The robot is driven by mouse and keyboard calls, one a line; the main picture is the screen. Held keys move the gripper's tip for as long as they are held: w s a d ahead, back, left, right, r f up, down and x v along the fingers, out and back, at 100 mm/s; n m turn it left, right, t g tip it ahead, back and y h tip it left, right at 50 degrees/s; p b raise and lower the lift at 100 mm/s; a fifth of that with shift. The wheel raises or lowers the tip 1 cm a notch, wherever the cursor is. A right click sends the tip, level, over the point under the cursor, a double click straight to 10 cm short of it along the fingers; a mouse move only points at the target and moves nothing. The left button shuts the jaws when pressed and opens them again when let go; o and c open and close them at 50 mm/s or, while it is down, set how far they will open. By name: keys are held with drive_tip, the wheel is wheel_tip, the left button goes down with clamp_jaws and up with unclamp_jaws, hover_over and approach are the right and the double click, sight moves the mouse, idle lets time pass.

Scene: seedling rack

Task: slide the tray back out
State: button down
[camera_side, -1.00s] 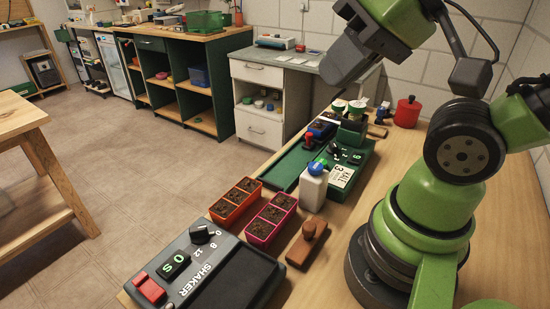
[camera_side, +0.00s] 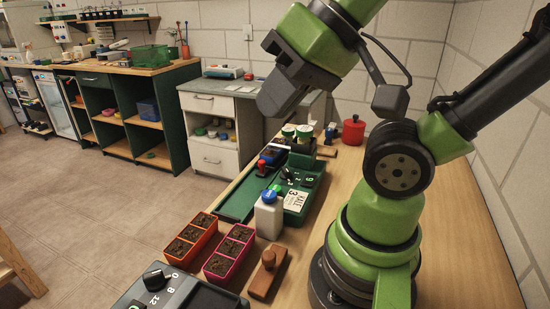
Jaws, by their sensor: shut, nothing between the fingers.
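A blue tray (camera_side: 274,152) with dark soil sits at the far end of the green rack (camera_side: 238,199), beside a small red-topped lever (camera_side: 261,167). An orange tray (camera_side: 191,240) and a pink tray (camera_side: 230,252), both with soil, stand on the bench at the near left. My gripper (camera_side: 272,104) is dark grey and shut, with nothing in it. It hangs in the air above the far end of the rack, apart from the blue tray. The blue tray's far end is partly hidden.
A white bottle with a blue cap (camera_side: 268,215) and a wooden stamp (camera_side: 268,274) stand at the near side of the rack. Two green-lidded jars (camera_side: 297,133) stand behind the blue tray. A red pot (camera_side: 353,131) is at the back. The right bench is clear.

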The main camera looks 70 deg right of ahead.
drive_tip(key=c, duration=1.8)
unclamp_jaws()
drive_tip(key=o, duration=0.4)
drive_tip(key=shift+w, duration=0.15)
drive_tip(key=o, duration=0.4)
drive_tip(key=w+d+m, duration=0.1)
drive_tip(key=w, duration=0.1)
drive_tip(key=w+d+m+g+h, duration=0.1)
drive_tip(key=w+d+m, duration=0.1)
drive_tip(key=w, duration=0.1)
drive_tip(key=w+d+r+m+g, duration=0.1)
drive_tip(key=w+d, duration=0.1)
drive_tip(key=shift+w+r+h, duration=0.1)
drive_tip(key=shift+w+h, duration=0.2)
drive_tip(key=shift+w, duration=0.1)
drive_tip(key=m+g, duration=0.6)
drive_tip(key=m, duration=0.6)
hover_over(261, 161)
wheel_tip(261, 161, down, 20)
drive_tip(key=r, duration=0.1)
wheel_tip(261, 161, down, 10)
drive_tip(key=shift+s+r, duration=0.1)
clamp_jaws()
